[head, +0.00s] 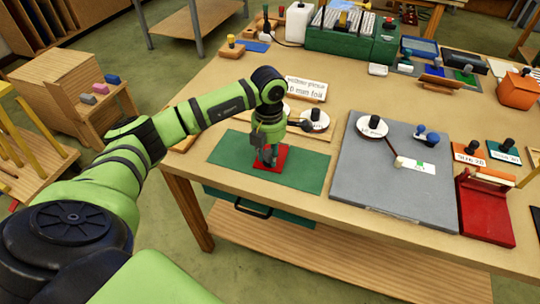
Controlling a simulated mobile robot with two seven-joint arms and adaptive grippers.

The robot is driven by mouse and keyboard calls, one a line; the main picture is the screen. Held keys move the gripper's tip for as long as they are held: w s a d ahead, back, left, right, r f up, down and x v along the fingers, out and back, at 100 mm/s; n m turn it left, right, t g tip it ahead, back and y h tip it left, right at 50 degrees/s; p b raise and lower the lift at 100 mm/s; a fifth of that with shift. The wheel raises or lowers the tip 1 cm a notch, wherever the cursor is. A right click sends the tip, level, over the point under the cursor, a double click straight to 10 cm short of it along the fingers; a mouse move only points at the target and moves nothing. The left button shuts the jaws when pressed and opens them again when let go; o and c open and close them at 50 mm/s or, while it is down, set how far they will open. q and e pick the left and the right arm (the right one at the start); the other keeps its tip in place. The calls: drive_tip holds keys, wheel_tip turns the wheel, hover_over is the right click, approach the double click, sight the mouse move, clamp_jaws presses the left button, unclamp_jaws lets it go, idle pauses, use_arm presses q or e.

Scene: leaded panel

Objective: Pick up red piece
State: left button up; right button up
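The red piece (283,162) is a small flat red shape at the middle of the green mat (308,170), near the table's front edge. My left gripper (268,161) points straight down over it, with its fingertips at or just above the piece. The gripper hides the middle of the piece. I cannot tell whether the fingers are open or closed, or whether they touch it. My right gripper is not in view.
Right of the mat lies a grey board (375,190) with a white disc (371,126) and small parts on it. A red stand (485,210) is further right. White discs and a lettered sign (306,88) stand behind the mat.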

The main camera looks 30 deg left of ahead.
use_arm(q)
drive_tip(key=shift+w+r, duration=0.1)
drive_tip(key=shift+r, duration=0.3)
drive_tip(key=r+b, duration=0.2)
drive_tip(key=r, duration=0.1)
drive_tip(key=shift+w+d+r, duration=0.15)
drive_tip(key=shift+d+r, duration=0.15)
drive_tip(key=shift+d, duration=0.1)
drive_tip(key=w+d+r+b, duration=0.3)
drive_tip(key=d+r, duration=0.3)
drive_tip(key=d, duration=0.3)
drive_tip(key=shift+w+d+r, duration=0.35)
drive_tip(key=shift+w+d, duration=0.05)
drive_tip(key=shift+w, duration=0.4)
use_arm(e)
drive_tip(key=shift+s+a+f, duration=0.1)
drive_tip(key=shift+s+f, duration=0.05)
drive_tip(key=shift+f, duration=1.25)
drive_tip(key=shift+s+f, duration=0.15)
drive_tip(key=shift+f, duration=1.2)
use_arm(q)
drive_tip(key=shift+o, duration=1.2)
drive_tip(key=shift+c, duration=1.2)
